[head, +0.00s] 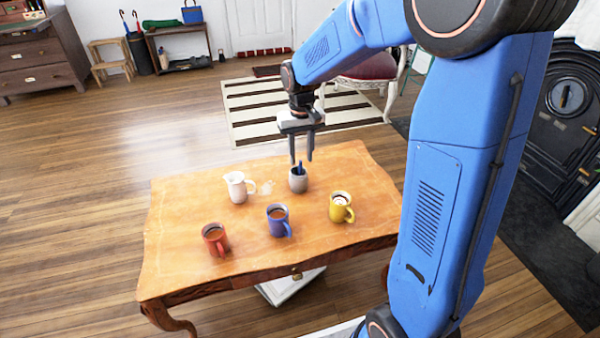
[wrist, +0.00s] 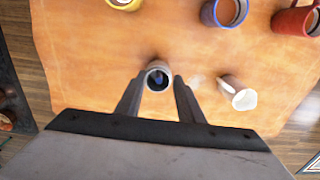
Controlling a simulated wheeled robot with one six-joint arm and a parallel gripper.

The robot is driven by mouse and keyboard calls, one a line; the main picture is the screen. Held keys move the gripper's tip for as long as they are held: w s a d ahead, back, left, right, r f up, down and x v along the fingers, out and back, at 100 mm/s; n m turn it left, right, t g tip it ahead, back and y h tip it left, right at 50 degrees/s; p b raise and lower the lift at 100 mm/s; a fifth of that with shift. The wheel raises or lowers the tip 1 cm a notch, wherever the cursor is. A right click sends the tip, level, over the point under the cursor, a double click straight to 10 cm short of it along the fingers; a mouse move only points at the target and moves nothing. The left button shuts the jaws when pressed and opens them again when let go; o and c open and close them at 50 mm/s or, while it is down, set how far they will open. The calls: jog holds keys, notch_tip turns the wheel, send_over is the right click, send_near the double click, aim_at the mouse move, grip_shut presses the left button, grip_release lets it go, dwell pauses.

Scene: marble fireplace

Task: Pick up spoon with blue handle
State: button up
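The blue spoon handle (head: 301,166) sticks up out of a small grey cup (head: 298,183) near the far edge of the wooden table. In the wrist view the blue handle (wrist: 158,76) shows inside the round mouth of the cup (wrist: 150,66). The rest of the spoon is hidden in the cup. My gripper (head: 301,161) is open and points down at the cup. Its two fingertips (wrist: 158,80) appear on either side of the cup mouth in the wrist view. Nothing is held between the fingers.
The wooden table (head: 180,255) also bears a white pitcher (head: 236,187) left of the cup, a yellow mug (head: 341,207) to its right, and a blue mug (head: 278,220) and red mug (head: 215,239) nearer the front. Bare tabletop lies between them.

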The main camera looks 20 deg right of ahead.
aim_at(300, 175)
jog(key=shift+w+f, duration=0.15)
jog(key=shift+f, duration=0.85)
jog(key=shift+w+f, duration=0.2)
jog(key=shift+f, duration=0.8)
jog(key=shift+w+f, duration=0.15)
jog(key=shift+f, duration=0.85)
jog(key=shift+c, duration=0.6)
grip_shut()
